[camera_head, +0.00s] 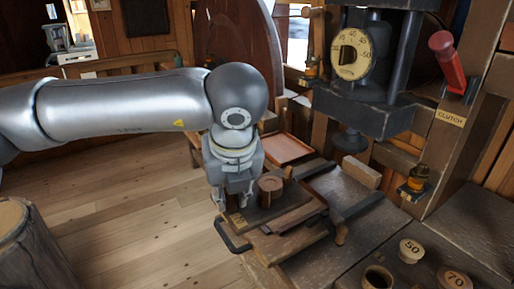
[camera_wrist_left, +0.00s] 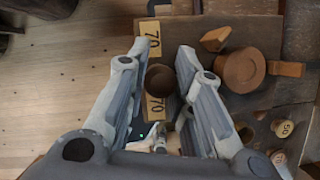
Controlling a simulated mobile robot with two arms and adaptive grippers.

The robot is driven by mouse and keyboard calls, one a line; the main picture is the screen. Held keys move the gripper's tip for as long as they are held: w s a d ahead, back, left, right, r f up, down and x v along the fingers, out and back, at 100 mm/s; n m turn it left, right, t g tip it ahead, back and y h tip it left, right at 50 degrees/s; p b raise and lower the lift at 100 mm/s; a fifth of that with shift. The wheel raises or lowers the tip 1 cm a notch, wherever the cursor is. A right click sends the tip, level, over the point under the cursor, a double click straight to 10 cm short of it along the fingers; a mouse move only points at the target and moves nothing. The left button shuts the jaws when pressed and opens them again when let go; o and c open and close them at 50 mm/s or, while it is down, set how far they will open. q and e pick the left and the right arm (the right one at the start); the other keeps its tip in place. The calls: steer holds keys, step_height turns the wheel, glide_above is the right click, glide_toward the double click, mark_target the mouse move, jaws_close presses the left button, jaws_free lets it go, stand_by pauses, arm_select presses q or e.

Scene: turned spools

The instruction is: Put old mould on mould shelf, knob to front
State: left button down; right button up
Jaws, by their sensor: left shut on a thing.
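The old mould appears to be the dark wooden piece with yellow 70 labels (camera_wrist_left: 157,105). Its round dark knob (camera_wrist_left: 162,79) shows between my fingers in the left wrist view. My left gripper (camera_head: 232,203) points down at the near left end of the bench and is shut on the mould. In the head view the gripper hides most of it; a yellow label (camera_head: 238,219) shows beside the fingers. The left wrist view shows both fingers (camera_wrist_left: 163,52) on either side of the knob. I cannot tell which surface is the mould shelf. My right gripper is not in view.
A turned wooden spool (camera_head: 270,189) stands close right of my left gripper. A press with a dial (camera_head: 352,55) rises behind the bench. Round pieces marked 50 (camera_head: 411,250) and 70 (camera_head: 455,279) lie at the right. A reddish tray (camera_head: 285,150) is behind.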

arm_select(q)
steer(key=s+a+f+n+g, duration=0.4)
steer(key=f+n, duration=0.5)
steer(key=n, duration=0.7)
steer(key=s+a+f+n+g+h, duration=0.1)
steer(key=s+a+f+n+g, duration=0.3)
steer(key=f+n, duration=0.5)
steer(key=s+a+n, duration=0.2)
steer(key=a+n, duration=0.1)
steer(key=n, duration=0.3)
steer(key=shift+s+f+n+g+h, duration=0.2)
steer(key=shift+f+n+g+h, duration=0.1)
steer(key=shift+f+n+g, duration=0.1)
